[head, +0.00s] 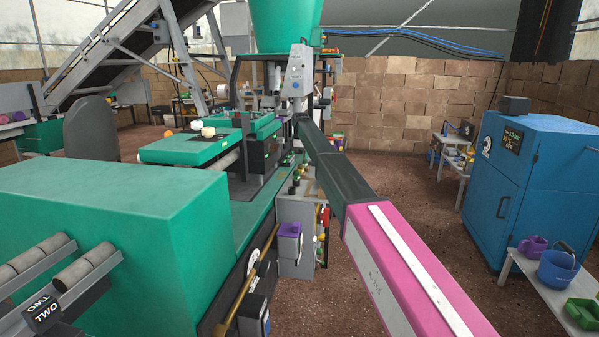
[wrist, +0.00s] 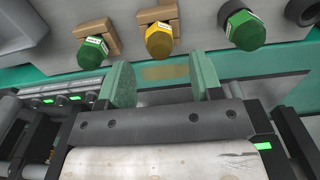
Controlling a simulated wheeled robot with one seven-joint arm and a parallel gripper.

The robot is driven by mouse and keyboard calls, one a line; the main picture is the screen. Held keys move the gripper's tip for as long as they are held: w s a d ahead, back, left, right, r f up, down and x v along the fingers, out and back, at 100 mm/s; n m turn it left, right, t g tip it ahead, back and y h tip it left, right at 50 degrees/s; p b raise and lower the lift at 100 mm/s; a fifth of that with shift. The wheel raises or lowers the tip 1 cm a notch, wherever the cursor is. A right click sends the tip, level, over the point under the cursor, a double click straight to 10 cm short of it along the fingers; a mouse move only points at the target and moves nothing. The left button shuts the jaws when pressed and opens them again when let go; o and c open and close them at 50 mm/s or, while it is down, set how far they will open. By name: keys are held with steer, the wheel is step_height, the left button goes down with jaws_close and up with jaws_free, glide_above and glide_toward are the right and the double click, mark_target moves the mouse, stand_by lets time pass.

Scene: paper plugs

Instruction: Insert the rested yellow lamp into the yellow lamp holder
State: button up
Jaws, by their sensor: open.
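A yellow faceted lamp (wrist: 159,40) with a small white label shows at the top of the wrist view, against a brown bracket (wrist: 158,13). I cannot tell whether the lamp rests there or sits in a holder, and I cannot pick out the yellow lamp holder. My gripper (wrist: 160,68) has two green fingers, spread apart with nothing between them. The yellow lamp is beyond the fingertips, apart from them. In the head view my pink and dark arm reaches away toward the machine, and the fingers cannot be made out.
A green lamp (wrist: 92,52) is left of the yellow one, and another green lamp (wrist: 245,30) is to the right. A black round part (wrist: 303,11) is at the far right. A green machine (head: 120,240) fills the left, and a blue cabinet (head: 530,200) stands right.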

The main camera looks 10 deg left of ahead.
steer(key=shift+f, duration=1.75)
jaws_close()
steer(key=shift+r, duration=0.15)
steer(key=shift+r, duration=2.35)
